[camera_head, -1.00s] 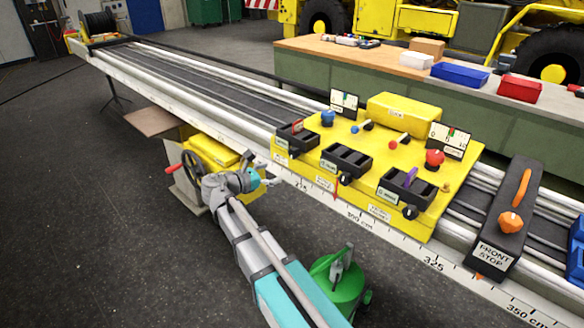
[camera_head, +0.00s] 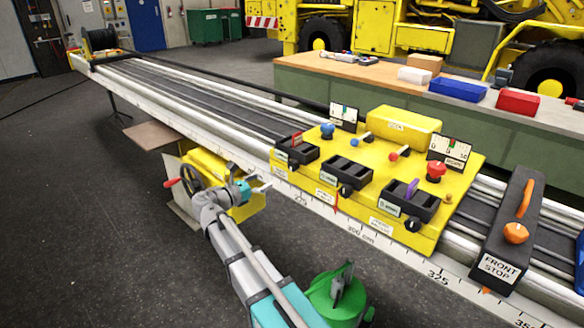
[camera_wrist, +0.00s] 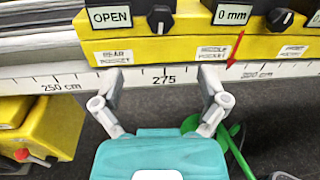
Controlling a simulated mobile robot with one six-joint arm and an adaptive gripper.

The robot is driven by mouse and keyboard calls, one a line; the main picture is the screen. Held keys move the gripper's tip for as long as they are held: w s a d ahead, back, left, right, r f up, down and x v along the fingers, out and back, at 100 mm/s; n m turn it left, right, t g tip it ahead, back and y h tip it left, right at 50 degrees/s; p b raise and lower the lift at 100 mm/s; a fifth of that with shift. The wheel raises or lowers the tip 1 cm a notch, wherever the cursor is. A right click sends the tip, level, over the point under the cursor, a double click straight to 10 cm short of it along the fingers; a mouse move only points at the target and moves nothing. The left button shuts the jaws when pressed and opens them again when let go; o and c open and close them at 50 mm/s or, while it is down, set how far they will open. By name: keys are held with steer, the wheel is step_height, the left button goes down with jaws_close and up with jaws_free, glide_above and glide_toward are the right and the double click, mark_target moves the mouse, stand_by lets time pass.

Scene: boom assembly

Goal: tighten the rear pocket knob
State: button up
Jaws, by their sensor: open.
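The rear pocket knob is a small black knob with a pointer; it shows in the wrist view (camera_wrist: 160,18) at the top, beside an "OPEN" label. Below it on the yellow carriage is a "REAR POCKET" label (camera_wrist: 115,57). In the head view the rear pocket (camera_head: 295,151) is the leftmost black box on the carriage (camera_head: 375,190). My gripper (camera_wrist: 162,80) is open and empty, its two fingers apart in front of the white scale near 275. The knob lies beyond the fingertips, untouched. In the head view my gripper (camera_head: 262,187) is beside the rail, left of the carriage.
The middle pocket knob (camera_wrist: 280,19) is to the right, beside "0 mm". A red pointer (camera_wrist: 236,50) hangs from the carriage edge over the scale. A yellow unit with a handwheel (camera_head: 191,168) stands left of my arm. A black front stop (camera_head: 505,235) is on the rail at right.

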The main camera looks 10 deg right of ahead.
mark_target(291, 167)
steer(key=x, duration=1.2)
steer(key=shift+w+d, duration=0.15)
steer(key=shift+d, duration=0.1)
steer(key=c, duration=1.1)
steer(key=shift+c, duration=0.2)
